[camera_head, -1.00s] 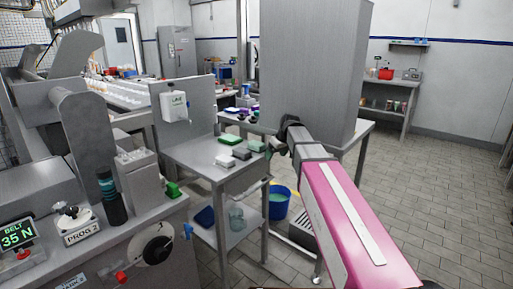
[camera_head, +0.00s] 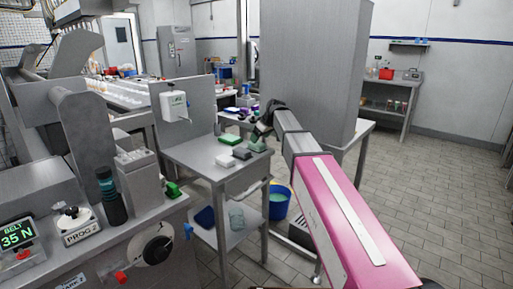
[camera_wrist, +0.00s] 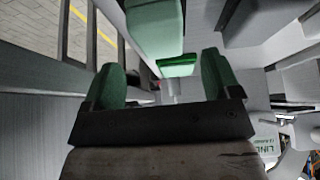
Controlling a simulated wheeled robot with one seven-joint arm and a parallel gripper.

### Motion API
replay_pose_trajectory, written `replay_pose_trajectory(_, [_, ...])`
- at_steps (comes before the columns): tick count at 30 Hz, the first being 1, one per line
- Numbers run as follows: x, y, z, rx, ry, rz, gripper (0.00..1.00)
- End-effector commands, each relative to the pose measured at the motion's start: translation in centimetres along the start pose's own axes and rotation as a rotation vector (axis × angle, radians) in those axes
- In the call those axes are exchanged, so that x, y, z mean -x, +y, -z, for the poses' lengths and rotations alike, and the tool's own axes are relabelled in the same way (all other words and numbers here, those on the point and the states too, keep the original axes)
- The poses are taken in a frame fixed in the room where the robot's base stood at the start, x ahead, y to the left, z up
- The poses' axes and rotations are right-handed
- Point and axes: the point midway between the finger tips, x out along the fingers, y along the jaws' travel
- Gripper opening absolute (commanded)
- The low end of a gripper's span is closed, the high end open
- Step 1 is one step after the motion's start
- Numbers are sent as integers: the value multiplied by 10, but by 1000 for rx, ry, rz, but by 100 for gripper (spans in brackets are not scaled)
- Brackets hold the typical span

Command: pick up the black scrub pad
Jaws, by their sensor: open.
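The black scrub pad (camera_head: 242,153) appears as a dark grey block on the small metal table (camera_head: 190,151). It lies between a white pad (camera_head: 225,161) and a light green pad (camera_head: 258,146). In the wrist view a dark grey block (camera_wrist: 250,22) at the upper right looks like the black pad. My gripper (camera_head: 259,131) is above the table's back right side, beyond and above the pad. In the wrist view my gripper (camera_wrist: 163,82) shows two green fingers spread apart, with nothing held. A pale green block (camera_wrist: 155,28) shows beyond the fingers.
A bright green pad (camera_head: 229,140) lies at the back of the table. A dispenser (camera_head: 174,105) hangs on the panel at the table's left. A blue bucket (camera_head: 279,202) stands below.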

Motion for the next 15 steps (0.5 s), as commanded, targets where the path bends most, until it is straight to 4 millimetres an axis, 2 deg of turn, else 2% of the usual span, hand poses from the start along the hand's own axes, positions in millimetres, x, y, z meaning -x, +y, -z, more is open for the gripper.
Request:
replay_pose_trajectory(10, [-43,-1,-1,0,-2,2,83])
replay_pose_trajectory(15, [-51,-1,-1,0,-1,0,83])
